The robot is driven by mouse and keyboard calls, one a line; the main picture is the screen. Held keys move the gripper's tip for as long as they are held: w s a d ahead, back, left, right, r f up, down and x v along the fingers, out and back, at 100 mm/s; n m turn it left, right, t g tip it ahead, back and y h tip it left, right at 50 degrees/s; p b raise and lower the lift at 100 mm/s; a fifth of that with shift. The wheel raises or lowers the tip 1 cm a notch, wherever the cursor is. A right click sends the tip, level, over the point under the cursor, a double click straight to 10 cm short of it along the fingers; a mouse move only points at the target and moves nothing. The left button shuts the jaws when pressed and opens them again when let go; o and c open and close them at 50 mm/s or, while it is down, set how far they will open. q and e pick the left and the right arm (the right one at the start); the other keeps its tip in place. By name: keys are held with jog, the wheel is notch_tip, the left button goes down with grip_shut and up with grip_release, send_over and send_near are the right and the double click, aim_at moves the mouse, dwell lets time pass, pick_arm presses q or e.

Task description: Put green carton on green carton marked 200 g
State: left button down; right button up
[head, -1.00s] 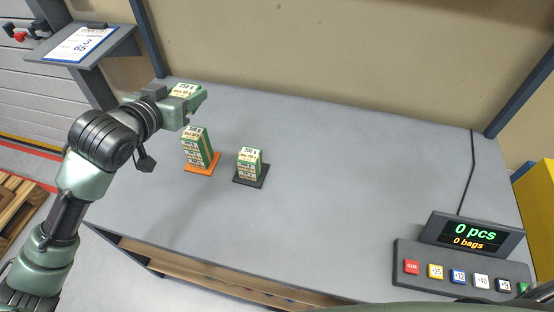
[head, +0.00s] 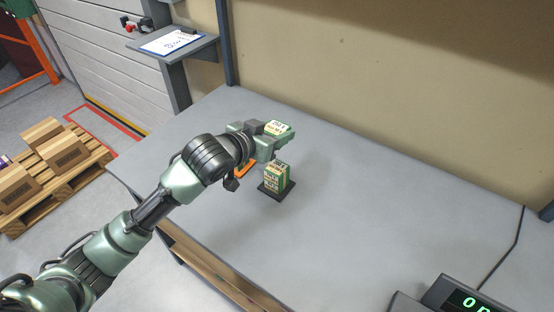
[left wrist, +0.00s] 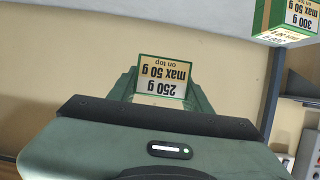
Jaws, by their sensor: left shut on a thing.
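My left gripper (head: 279,141) is shut on a green and white carton (head: 279,128). In the left wrist view the held carton (left wrist: 163,78) reads 250 g, max 50 g on top, upside down. The gripper is above and just behind a green carton (head: 275,178) standing on a black mat (head: 272,194); its label is too small to read in the head view now. Another green carton (left wrist: 288,18), marked 300 g, shows at the top right of the left wrist view, apart from the held one. My right gripper is not in view.
An orange mat (head: 246,170) is mostly hidden behind my left gripper. The grey table (head: 380,210) is clear to the right of the black mat. A counter display (head: 470,298) is at the lower right. A clipboard shelf (head: 175,45) stands beyond the table's left end.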

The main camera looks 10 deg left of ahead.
pick_arm(q)
send_over(276, 167)
notch_tip(276, 167, down, 5)
jog(key=shift+d+f, duration=0.1)
jog(key=shift+f, duration=2.25)
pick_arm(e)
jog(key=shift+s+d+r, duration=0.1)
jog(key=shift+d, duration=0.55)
pick_arm(q)
jog(key=c, duration=0.6)
grip_release()
jog(key=shift+f, duration=0.2)
jog(key=shift+c, duration=0.2)
jog(key=shift+r, duration=0.15)
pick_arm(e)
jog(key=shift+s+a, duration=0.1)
pick_arm(q)
jog(key=shift+s, duration=0.2)
jog(key=v, duration=1.1)
jog(key=shift+s+a+r+b, duration=0.2)
jog(key=shift+s+a+b, duration=0.05)
jog(key=shift+b, duration=0.15)
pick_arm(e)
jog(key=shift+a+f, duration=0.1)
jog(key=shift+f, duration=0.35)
